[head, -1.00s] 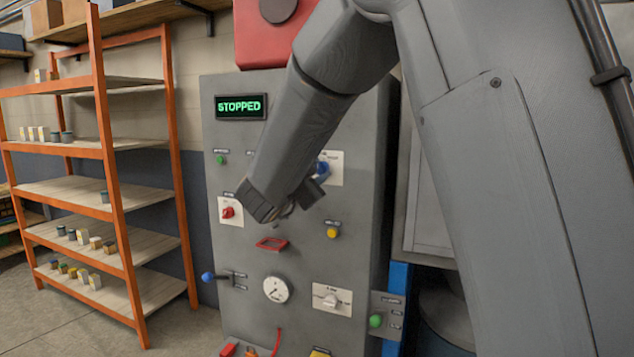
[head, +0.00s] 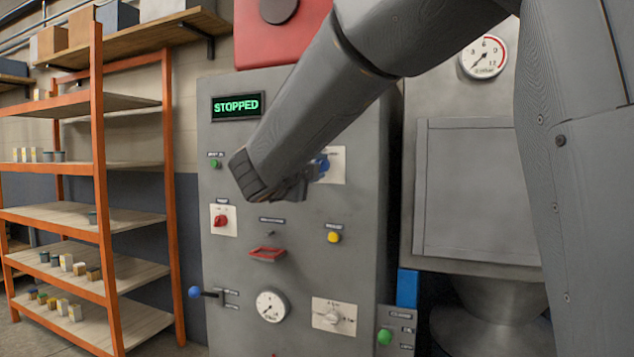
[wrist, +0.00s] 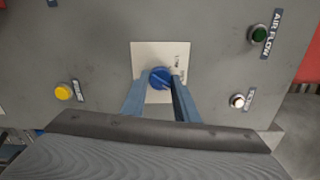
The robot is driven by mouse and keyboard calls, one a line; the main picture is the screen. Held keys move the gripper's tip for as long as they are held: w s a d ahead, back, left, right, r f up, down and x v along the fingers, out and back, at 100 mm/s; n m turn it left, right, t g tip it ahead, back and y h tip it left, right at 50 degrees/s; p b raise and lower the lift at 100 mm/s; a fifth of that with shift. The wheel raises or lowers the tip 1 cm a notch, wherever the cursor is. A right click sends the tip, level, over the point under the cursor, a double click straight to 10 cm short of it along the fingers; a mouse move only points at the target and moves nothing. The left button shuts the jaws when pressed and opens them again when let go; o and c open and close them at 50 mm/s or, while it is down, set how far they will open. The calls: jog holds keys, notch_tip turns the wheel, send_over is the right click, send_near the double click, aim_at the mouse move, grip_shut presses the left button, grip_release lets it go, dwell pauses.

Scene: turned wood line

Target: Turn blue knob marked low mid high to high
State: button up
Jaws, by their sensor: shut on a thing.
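The blue knob (wrist: 160,77) sits on a cream plate (wrist: 147,57) on the grey panel. In the wrist view the two fingers of my gripper (wrist: 160,84) reach up to it, one on each side, and are shut on it. Small lettering shows on the plate to the right of the knob; I cannot read it or tell which mark the knob points at. In the head view the knob (head: 322,166) is partly hidden by my gripper, with the plate (head: 337,163) behind it.
An orange shelf rack (head: 105,200) stands at left.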

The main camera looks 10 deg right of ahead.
jog(key=shift+f+m+b, duration=0.1)
jog(key=shift+m+b, duration=1)
jog(key=shift+b, duration=0.1)
jog(key=o, duration=1.1)
jog(key=shift+c, duration=0.2)
jog(key=shift+s+a, duration=0.1)
jog(key=v, duration=0.7)
jog(key=shift+s+b, duration=0.3)
jog(key=shift+a, duration=0.15)
